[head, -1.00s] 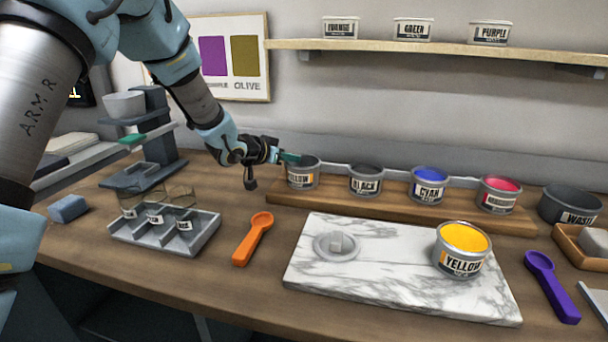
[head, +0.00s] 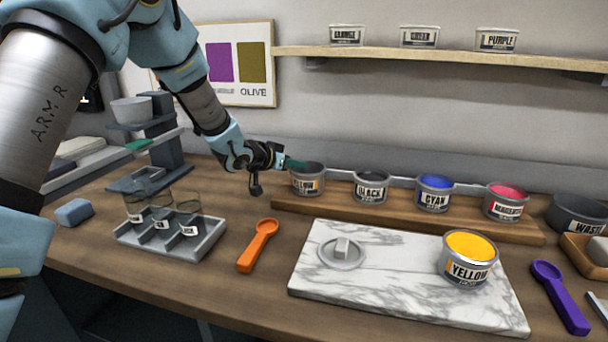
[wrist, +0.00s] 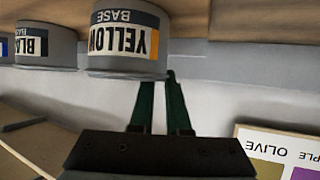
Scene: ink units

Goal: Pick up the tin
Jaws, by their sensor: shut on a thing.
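The tin labelled YELLOW (head: 308,186) stands at the left end of the wooden riser (head: 400,215), with a dark inside. In the wrist view the tin (wrist: 126,62) appears upside down with its label reading YELLOW BASE. My gripper (head: 292,163) reaches in from the left at the tin's rim. In the wrist view my gripper's green fingers (wrist: 162,88) meet the tin's edge, shut on its wall. The exact contact is partly hidden. A second YELLOW tin (head: 468,262), full of yellow paint, stands on the marble slab (head: 400,285).
A grey tray (head: 200,245) with glasses and an orange scoop (head: 258,246) lie in front of my arm. A shelf (head: 440,57) runs above.

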